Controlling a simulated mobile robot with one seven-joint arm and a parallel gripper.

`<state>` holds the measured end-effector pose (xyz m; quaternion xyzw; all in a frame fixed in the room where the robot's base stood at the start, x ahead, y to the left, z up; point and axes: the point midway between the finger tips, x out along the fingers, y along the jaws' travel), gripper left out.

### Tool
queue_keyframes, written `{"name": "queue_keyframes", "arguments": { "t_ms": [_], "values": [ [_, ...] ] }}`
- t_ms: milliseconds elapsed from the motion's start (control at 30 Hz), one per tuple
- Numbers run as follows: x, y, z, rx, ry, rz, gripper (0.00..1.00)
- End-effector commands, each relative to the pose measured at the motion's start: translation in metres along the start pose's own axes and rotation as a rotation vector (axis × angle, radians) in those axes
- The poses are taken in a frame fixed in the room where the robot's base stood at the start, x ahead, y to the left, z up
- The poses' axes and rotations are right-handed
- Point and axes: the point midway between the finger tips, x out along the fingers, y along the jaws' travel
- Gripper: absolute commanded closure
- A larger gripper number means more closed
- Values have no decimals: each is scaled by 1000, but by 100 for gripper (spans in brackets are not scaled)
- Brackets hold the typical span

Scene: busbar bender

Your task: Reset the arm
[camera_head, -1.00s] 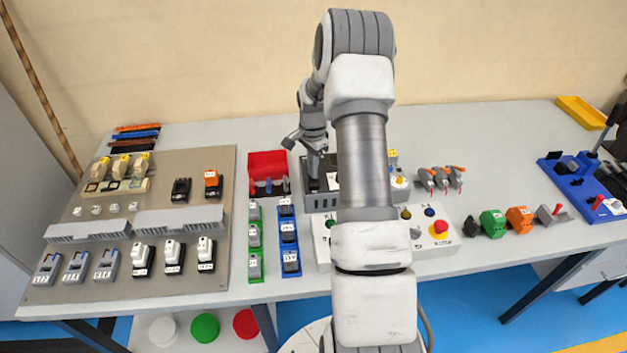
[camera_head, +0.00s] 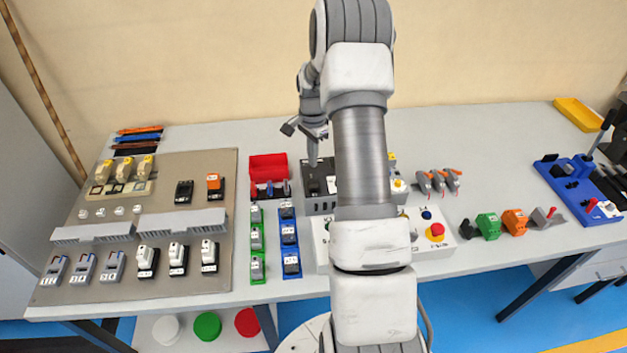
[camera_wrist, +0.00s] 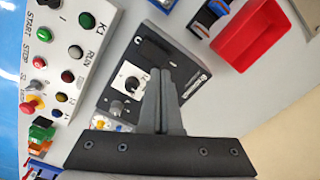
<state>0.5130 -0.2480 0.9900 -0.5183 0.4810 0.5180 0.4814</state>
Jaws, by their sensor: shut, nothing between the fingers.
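My arm stands upright in the middle of the head view and bends over at the top. My gripper (camera_head: 313,160) points down above a dark-topped control box (camera_head: 322,184) at the back of the table. In the wrist view the two fingers of my gripper (camera_wrist: 160,75) lie together with nothing between them. Behind them is the black panel of the box (camera_wrist: 150,85), with a knob and a black block on it. The arm hides part of the table's middle, including some of the box's right side.
A red bin (camera_head: 268,167) stands left of the box; it shows in the wrist view too (camera_wrist: 255,40). A white button panel (camera_head: 440,240) is in front. A grey board (camera_head: 110,215) with several electrical parts lies left. A blue bender (camera_head: 580,185) stands right.

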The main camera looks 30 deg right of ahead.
Motion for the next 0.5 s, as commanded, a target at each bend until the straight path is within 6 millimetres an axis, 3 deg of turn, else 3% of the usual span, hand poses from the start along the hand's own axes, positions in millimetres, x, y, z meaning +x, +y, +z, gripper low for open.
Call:
{"name": "queue_keyframes", "arguments": {
  "t_ms": [100,500],
  "values": [
    [-9,0,0,0,0,1,100],
    [-9,0,0,0,0,1,100]
  ]
}}
